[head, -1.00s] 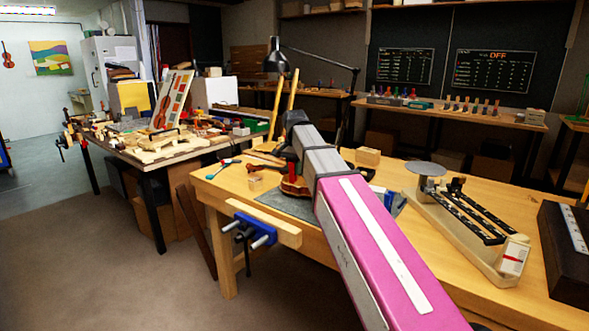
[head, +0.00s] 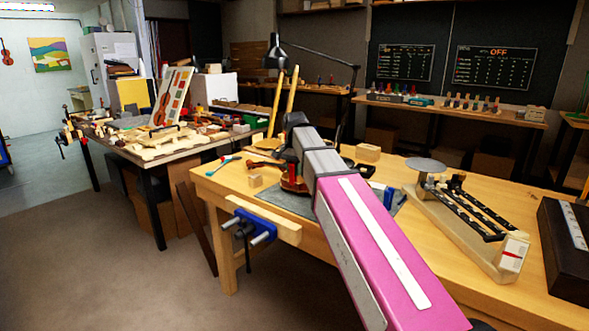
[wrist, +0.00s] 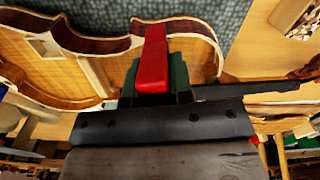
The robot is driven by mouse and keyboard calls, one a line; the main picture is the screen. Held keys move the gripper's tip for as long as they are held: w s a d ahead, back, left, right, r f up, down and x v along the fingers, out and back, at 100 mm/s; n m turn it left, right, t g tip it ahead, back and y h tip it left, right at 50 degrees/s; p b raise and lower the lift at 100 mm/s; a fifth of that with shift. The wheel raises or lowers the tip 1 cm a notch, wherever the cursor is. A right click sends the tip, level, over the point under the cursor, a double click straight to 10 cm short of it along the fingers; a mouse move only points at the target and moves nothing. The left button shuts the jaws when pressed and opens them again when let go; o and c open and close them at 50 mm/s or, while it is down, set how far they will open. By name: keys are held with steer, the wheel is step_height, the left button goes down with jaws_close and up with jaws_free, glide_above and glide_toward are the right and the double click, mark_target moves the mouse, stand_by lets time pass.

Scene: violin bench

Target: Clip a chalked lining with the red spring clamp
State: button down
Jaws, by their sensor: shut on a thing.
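The red spring clamp (wrist: 153,52) is between the green-padded fingers of my gripper (wrist: 156,80), which is shut on it. I cannot make out chalk marks. In the head view the violin body (head: 293,186) is partly hidden behind my arm.
The body lies on a grey mat (head: 292,203) on the wooden bench (head: 440,268). A blue vise (head: 262,228) is on the front edge. A balance scale (head: 470,225) stands right.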

steer(key=shift+f, duration=1.1)
steer(key=c, duration=0.9)
jaws_free()
steer(key=shift+r, duration=0.1)
step_height(320, 180, up, 11)
steer(key=shift+f, duration=0.15)
